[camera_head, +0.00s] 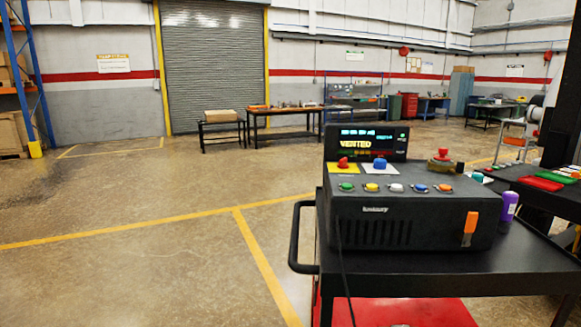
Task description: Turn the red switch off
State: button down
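A dark control box (372,207) stands on a black cart (440,278) at the right of centre. A red knob (343,161) sits on a yellow plate on its top left. A second red knob (443,153) sits on a brass-coloured base at the top right. An orange-red lever (470,222) is on the front face at the right. I cannot tell for sure which of these is the red switch, or its on or off position. My gripper is not in view.
A blue knob (380,161) and a row of coloured buttons (396,188) are close by. A display (365,143) behind them appears to read "VENTED". A purple bottle (509,206) stands right of the box. The cart handle (296,240) juts left. Floor on the left is clear.

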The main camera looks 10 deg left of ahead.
aim_at(343, 165)
jog(key=u, duration=1.5)
jog(key=k, duration=1.3)
jog(key=z, duration=0.5)
jog(key=i, duration=1)
jog(key=u, duration=0.05)
